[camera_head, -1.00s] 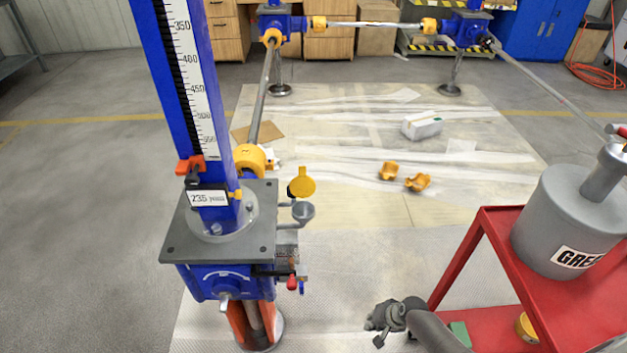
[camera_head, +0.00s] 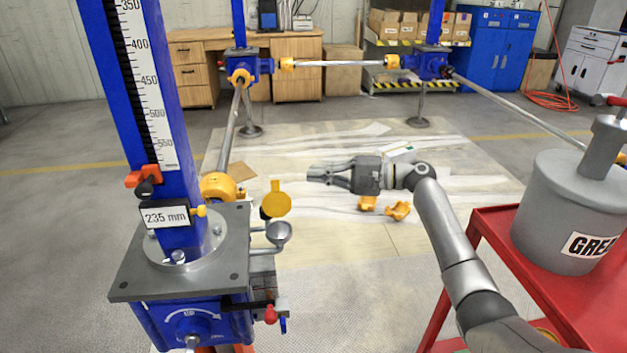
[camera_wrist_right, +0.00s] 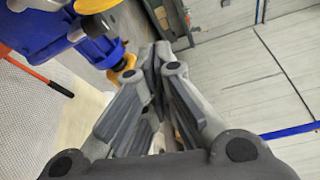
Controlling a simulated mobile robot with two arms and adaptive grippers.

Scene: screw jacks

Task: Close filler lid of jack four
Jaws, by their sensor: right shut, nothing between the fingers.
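A blue jack with a grey top plate (camera_head: 133,277) stands at the left. On its right side is a grey filler cup (camera_head: 279,233). A round yellow lid (camera_head: 277,204) stands open, upright above and behind the cup. No jack number is readable. My right gripper (camera_head: 311,173) is shut and empty, to the right of and above the lid, apart from it, its fingers pointing left. In the wrist view its fingers (camera_wrist_right: 160,65) fill the middle, and a yellow disc, seemingly the lid (camera_wrist_right: 94,4), shows at the top left. My left gripper is out of view.
A red cart (camera_head: 484,218) with a grey grease container (camera_head: 566,218) stands at the right. A yellow-collared shaft (camera_head: 230,127) runs back from the jack to another jack.

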